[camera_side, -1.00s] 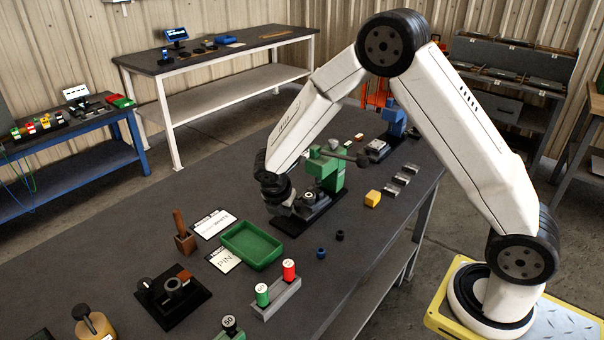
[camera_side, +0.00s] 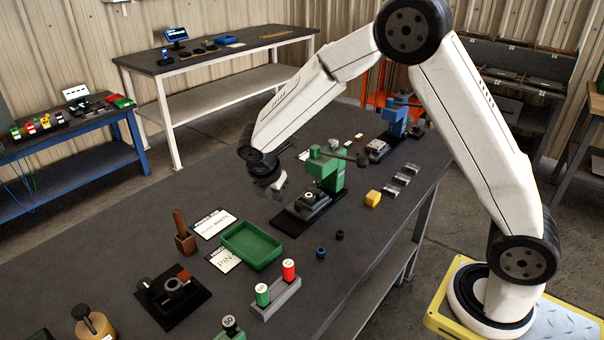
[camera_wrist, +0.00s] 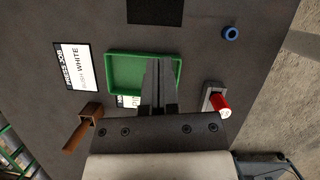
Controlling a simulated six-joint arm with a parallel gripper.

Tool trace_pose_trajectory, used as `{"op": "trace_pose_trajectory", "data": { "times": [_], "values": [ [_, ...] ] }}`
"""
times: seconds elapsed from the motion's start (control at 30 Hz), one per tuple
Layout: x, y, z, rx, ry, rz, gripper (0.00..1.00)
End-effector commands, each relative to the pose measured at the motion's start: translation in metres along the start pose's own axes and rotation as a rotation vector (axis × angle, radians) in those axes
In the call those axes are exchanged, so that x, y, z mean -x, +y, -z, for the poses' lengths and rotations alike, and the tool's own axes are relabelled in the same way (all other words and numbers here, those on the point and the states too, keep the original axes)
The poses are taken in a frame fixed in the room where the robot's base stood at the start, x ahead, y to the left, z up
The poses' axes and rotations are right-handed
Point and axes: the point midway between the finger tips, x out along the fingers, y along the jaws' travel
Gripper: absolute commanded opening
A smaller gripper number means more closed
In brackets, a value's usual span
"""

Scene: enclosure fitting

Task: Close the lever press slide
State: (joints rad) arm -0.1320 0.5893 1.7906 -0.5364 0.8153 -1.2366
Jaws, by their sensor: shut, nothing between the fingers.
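The green lever press (camera_side: 328,168) stands on a black base plate (camera_side: 285,222) in the middle of the bench. Its dark lever reaches out to the right, ending in a round knob (camera_side: 362,160). The grey slide (camera_side: 312,200) with a round seat on it sits at the front of the press, on the base plate; I cannot tell exactly how far under the ram it lies. My gripper (camera_side: 281,187) is shut and empty, in the air left of the press and apart from it. In the wrist view my gripper (camera_wrist: 160,62) points over the green tray, and a dark plate edge (camera_wrist: 155,12) shows at the top.
The green tray (camera_side: 278,249) lies in front of the press, with label cards (camera_side: 213,223) beside it. A wooden-handled tool (camera_side: 184,235), a holder with red and green cylinders (camera_side: 277,300), a blue ring (camera_side: 320,253) and a yellow block (camera_side: 373,198) stand around. A blue press (camera_side: 393,122) is behind.

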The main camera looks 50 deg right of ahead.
Motion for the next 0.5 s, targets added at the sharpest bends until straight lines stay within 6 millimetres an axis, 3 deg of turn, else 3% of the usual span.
{"op": "trace_pose_trajectory", "data": {
  "times": [0.3,0.5],
  "values": [
    [-0.003,0.034,-0.003,-0.272,0.000,0.107,0.00],
    [-0.003,0.046,-0.003,-0.389,0.000,0.158,0.00]
  ]
}}
